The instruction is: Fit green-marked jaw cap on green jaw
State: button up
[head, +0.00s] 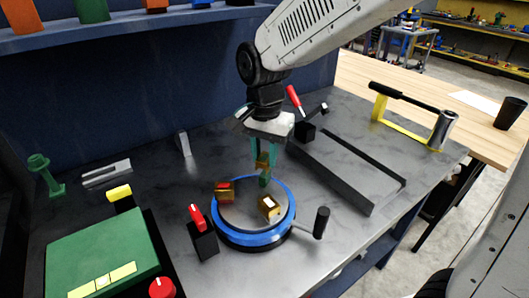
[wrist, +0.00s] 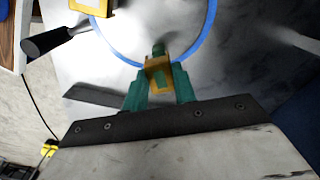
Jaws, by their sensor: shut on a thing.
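My gripper (head: 264,152) has teal fingers and is shut on a small brass-yellow jaw cap (head: 262,161). In the wrist view my gripper (wrist: 159,88) grips this cap (wrist: 150,66), which has a green mark on its face. The green jaw (head: 265,180) stands on the far side of the round positioner plate, just below the cap in the head view. In the wrist view a green piece of it (wrist: 158,48) shows just past the cap. I cannot tell whether cap and jaw touch.
The positioner's blue rim (head: 250,240) surrounds a red-marked brass block (head: 225,191) and a white-marked one (head: 269,207). A black handle (head: 321,222) sticks out right. A red-topped clamp (head: 202,232) stands front left. Dark rails (head: 340,180) lie right; a green box (head: 100,255) sits left.

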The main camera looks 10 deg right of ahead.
jog(key=shift+f, duration=0.1)
jog(key=shift+f, duration=1.45)
jog(key=o, duration=1.6)
jog(key=shift+r, duration=0.2)
jog(key=shift+r, duration=3.4)
